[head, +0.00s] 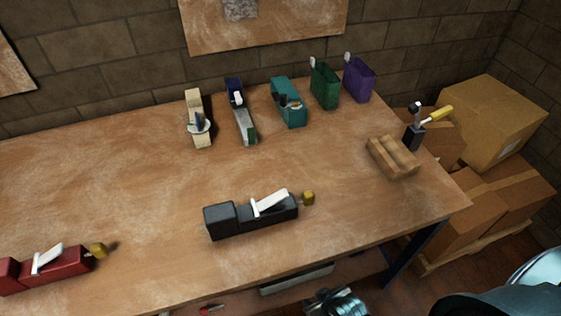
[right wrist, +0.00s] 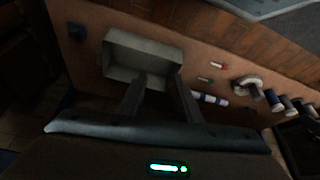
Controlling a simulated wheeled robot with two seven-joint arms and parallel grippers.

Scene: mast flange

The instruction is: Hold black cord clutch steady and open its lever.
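The black cord clutch (head: 223,221) lies on the workbench near its front edge, in the middle of the head view. Its white lever (head: 271,203) lies along its top, slanting up to the right. A brass-coloured knob (head: 308,198) is at its right end. My right gripper (head: 337,302) is at the bottom of the head view, in front of the bench edge and well apart from the clutch. In the right wrist view its two fingers (right wrist: 160,97) are spread with nothing held between them. My left gripper is not in view.
A red clutch (head: 70,266) lies at the left. Several coloured clutches stand at the back, including a teal one (head: 288,103). A wooden block (head: 391,157) is at the right end. The right wrist view shows a grey open box (right wrist: 143,56) and small items on a brown surface.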

